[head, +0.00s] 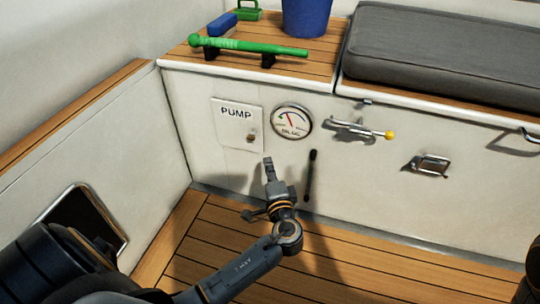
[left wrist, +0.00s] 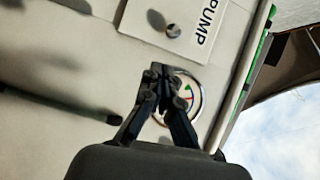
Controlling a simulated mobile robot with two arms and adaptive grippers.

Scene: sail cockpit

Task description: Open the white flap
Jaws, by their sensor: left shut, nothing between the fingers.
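The white flap (head: 228,134), marked PUMP, lies flat against the white locker wall and looks closed. It has a small round metal knob (head: 251,138) at its lower right. My left gripper (head: 267,164) is shut and empty, pointing up, below and slightly right of the flap. In the left wrist view the flap (left wrist: 188,38) is at the top, with its knob (left wrist: 173,30) clear of the fingers. The left fingertips (left wrist: 158,76) show in front of the gauge's edge there, apart from the flap. My right gripper is not in view.
A round gauge (head: 291,121) sits right of the flap. A black lever (head: 312,176) stands out below it. A yellow-tipped metal lever (head: 358,128) and a recessed latch (head: 430,165) are farther right.

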